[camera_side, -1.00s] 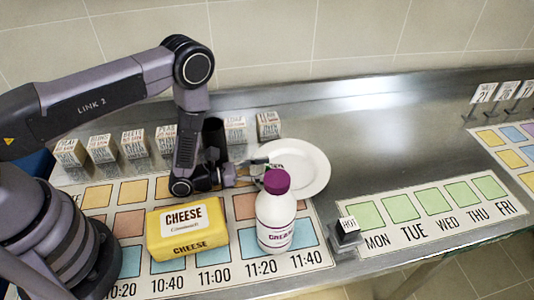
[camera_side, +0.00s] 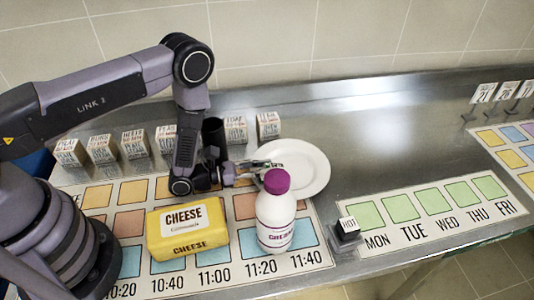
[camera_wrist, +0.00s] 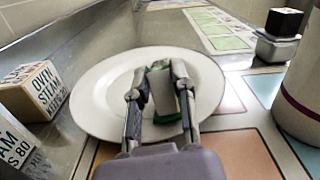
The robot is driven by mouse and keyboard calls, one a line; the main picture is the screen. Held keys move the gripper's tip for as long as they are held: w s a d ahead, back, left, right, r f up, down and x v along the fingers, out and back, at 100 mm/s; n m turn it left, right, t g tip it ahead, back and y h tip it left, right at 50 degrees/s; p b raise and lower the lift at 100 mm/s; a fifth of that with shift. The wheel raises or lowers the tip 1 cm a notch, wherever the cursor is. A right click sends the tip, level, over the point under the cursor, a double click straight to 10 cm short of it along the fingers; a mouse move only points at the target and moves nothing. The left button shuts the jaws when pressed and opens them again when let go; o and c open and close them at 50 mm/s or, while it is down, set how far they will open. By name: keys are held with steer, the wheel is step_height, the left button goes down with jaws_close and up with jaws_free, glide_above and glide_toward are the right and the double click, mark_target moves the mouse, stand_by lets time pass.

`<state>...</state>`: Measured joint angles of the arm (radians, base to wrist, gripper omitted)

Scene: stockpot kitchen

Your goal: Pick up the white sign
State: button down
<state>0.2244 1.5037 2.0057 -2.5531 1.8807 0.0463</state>
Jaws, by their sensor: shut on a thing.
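My gripper (camera_side: 268,164) is low over the white plate (camera_side: 317,172). In the wrist view my gripper (camera_wrist: 159,74) is shut on a small pale-and-green block (camera_wrist: 163,92), with one finger on each side. The block is over the near part of the plate (camera_wrist: 97,95); I cannot tell whether it still touches it. Its writing cannot be read here. Several white number signs (camera_side: 484,92) stand on small dark stands at the far right, well away from my gripper. I cannot tell which thing is the white sign.
A white bottle (camera_side: 275,216) with a purple cap stands just in front of my gripper. A yellow cheese pack (camera_side: 187,231) is to its left. Several lettered cubes (camera_side: 236,130) line the back.

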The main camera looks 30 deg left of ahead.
step_height(320, 180, up, 18)
steer(key=w+a+r+n+t+y, duration=0.1)
steer(key=a+r+n+t+y, duration=0.25)
steer(key=a, duration=0.65)
steer(key=w+a+r+n+t+y, duration=0.15)
steer(key=a+r+y, duration=0.25)
steer(key=a+r, duration=0.4)
steer(key=m+g+h, duration=0.5)
steer(key=h, duration=0.3)
glide_above(264, 167)
step_height(264, 167, down, 12)
steer(key=shift+r+y, duration=0.1)
steer(key=shift+y, duration=0.15)
step_height(264, 167, down, 18)
steer(key=shift+r, duration=0.2)
steer(key=shift+f, duration=0.1)
